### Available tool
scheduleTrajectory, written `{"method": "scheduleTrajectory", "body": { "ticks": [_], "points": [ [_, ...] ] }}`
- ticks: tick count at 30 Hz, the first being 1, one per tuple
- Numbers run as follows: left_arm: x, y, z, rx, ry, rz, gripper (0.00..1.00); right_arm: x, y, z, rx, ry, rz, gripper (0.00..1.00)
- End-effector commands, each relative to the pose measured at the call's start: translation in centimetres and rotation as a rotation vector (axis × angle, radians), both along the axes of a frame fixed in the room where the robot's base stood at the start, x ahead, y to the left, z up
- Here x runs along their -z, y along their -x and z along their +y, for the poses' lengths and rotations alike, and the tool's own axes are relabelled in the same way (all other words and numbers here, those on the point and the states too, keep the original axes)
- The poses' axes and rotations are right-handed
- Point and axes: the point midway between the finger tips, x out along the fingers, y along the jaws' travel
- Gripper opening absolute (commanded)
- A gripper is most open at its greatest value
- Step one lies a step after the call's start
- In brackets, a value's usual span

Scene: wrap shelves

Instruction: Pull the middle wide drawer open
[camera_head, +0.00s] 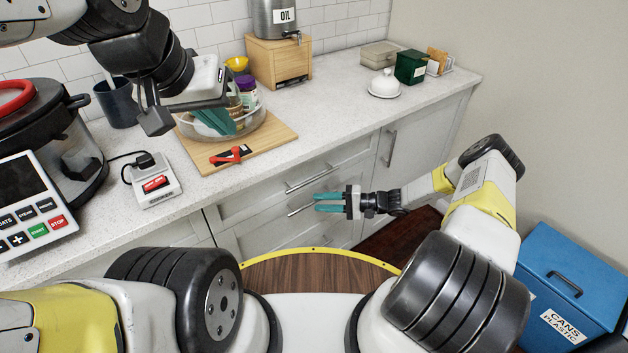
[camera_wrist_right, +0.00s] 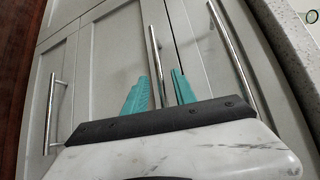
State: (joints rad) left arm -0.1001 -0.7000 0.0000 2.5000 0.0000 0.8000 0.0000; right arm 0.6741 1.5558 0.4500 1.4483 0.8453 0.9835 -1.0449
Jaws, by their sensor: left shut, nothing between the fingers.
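The middle wide drawer (camera_head: 275,215) is a pale grey front under the counter, and it looks closed. Its bar handle (camera_head: 300,209) shows left of my right gripper's fingertips. My right gripper (camera_head: 328,202) has teal fingers and points left at the drawer front. In the right wrist view the fingers (camera_wrist_right: 160,90) are apart, and the middle handle (camera_wrist_right: 154,45) runs in line with the gap between them. I cannot tell whether they touch it. My left gripper (camera_head: 218,122) is shut and empty over the glass bowl on the counter.
The upper drawer handle (camera_head: 308,178) is just above; a lower handle (camera_wrist_right: 50,110) shows in the wrist view. A cabinet door (camera_head: 415,140) is to the right. A blue bin (camera_head: 570,280) stands at the right. A red-handled item (camera_head: 230,155) lies on the wooden board (camera_head: 270,141).

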Motion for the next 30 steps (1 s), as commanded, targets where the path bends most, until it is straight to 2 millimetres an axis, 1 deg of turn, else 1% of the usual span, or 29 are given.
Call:
{"method": "scheduleTrajectory", "body": {
  "ticks": [1, 3, 6, 9, 16, 21, 30],
  "points": [
    [0.0, 0.0, 0.0, 0.000, 0.000, 0.000, 0.00, 0.1, 0.0, 0.8, -0.002, 0.000, 0.001, 0.32],
    [0.0, 0.0, 0.0, 0.000, 0.000, 0.000, 0.00, 0.2, -0.2, 1.7, -0.001, 0.000, 0.001, 0.32],
    [0.0, 0.0, 0.0, 0.000, 0.000, 0.000, 0.00, 0.3, -0.3, 2.4, -0.001, -0.001, 0.001, 0.32],
    [0.0, 0.0, 0.0, 0.000, 0.000, 0.000, 0.00, 0.4, -0.4, 2.8, 0.000, 0.000, 0.001, 0.32],
    [0.0, 0.0, 0.0, 0.000, 0.000, 0.000, 0.00, 0.4, -0.4, 2.8, 0.000, 0.001, 0.001, 0.32],
    [0.0, 0.0, 0.0, 0.000, 0.000, 0.000, 0.00, 0.4, -0.4, 2.8, 0.000, 0.001, 0.001, 0.00],
    [0.0, 0.0, 0.0, 0.000, 0.000, 0.000, 0.00, 0.4, -0.4, 2.8, 0.000, 0.001, 0.001, 0.00]
  ]
}}
